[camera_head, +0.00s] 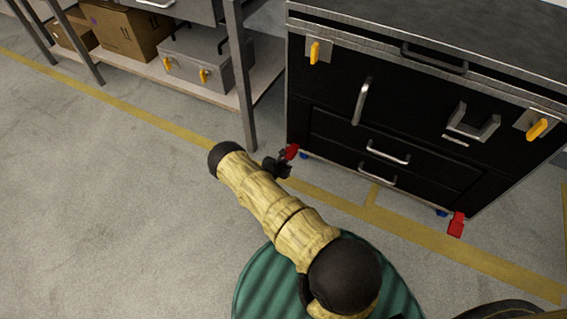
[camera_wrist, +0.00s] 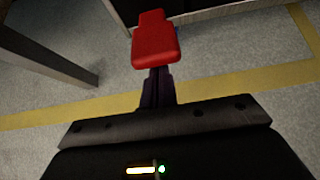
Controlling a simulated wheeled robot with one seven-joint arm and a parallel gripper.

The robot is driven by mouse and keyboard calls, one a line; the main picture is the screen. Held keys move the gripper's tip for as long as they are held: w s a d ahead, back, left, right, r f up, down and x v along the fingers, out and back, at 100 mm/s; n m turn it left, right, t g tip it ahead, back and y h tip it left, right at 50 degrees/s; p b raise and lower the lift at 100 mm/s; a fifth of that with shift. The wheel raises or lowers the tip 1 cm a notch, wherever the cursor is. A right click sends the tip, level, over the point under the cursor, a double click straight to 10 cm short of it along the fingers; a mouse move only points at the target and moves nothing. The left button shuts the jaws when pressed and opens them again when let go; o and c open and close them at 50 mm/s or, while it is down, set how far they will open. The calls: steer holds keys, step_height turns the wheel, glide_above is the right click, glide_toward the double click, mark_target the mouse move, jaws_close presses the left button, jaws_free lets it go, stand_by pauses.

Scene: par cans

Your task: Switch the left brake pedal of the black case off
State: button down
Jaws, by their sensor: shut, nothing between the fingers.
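The black case (camera_head: 330,110) stands at the upper right in the head view, with metal edges, drawers and yellow latches. Its left brake pedal (camera_head: 291,152) is red and sits low at the case's left front corner. The pedal also shows in the wrist view (camera_wrist: 155,42), large, just beyond my fingertips. A second red pedal (camera_head: 456,224) is at the right front corner. My gripper (camera_head: 283,160) is shut and empty, low at the left pedal; it also shows in the wrist view (camera_wrist: 157,75). The fingertips overlap the pedal's near edge in view; I cannot tell whether they touch it.
A metal shelf (camera_head: 240,75) stands left of the case, its leg close to the left pedal. It bears cardboard boxes (camera_head: 130,30) and a grey case (camera_head: 205,65). Yellow floor lines (camera_head: 120,102) run past the case front. The floor at the left is clear.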

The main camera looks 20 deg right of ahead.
step_height(320, 180, down, 4)
steer(key=a+b, duration=0.1)
steer(key=b, duration=0.1)
steer(key=p+v, duration=0.5)
steer(key=v, duration=0.5)
steer(key=shift+s+p, duration=0.35)
steer(key=shift+s, duration=0.2)
steer(key=shift+f, duration=0.15)
